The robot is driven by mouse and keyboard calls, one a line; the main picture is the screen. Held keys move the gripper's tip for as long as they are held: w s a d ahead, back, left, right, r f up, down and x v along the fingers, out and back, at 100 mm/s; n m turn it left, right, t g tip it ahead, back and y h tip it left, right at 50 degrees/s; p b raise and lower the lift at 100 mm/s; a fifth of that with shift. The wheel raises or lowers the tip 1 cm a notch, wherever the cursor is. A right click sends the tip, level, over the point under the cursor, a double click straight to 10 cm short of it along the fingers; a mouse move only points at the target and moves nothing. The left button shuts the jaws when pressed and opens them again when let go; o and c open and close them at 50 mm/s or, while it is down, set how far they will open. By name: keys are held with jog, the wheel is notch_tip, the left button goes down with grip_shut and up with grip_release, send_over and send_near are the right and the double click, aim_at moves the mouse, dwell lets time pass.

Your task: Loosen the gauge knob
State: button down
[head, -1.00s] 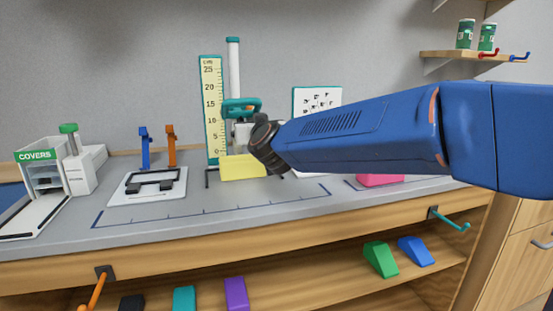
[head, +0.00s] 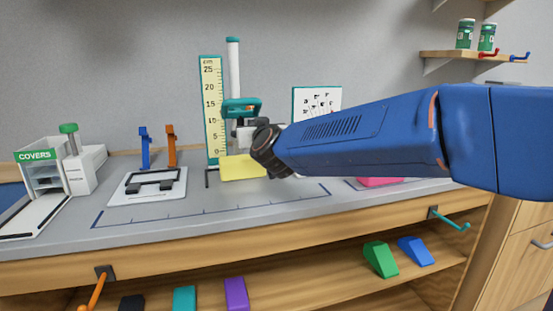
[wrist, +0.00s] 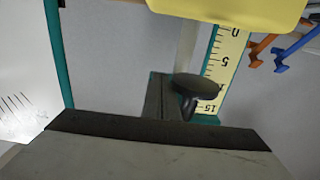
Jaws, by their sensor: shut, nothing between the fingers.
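The height gauge shows in the head view, with a cm scale (head: 211,110), a white post (head: 234,65) and a teal slider (head: 240,107). In the wrist view, which looks upside down, a dark round knob (wrist: 195,85) stands in front of the scale. My gripper (wrist: 160,128) fills the bottom of the wrist view, shut and empty. The knob appears just beyond its edge; I cannot tell whether they touch. In the head view my wrist hides most of the gripper, and I cannot make out the knob there.
A yellow block (head: 240,168) sits low at the gauge, and also shows in the wrist view (wrist: 230,12). A white board (head: 316,100) stands behind my arm. Blue (head: 145,148) and orange (head: 171,146) clamp-like pieces and a white tray (head: 120,196) are to the left.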

jog(key=v, duration=0.6)
jog(key=shift+r, duration=0.1)
dwell(0.4)
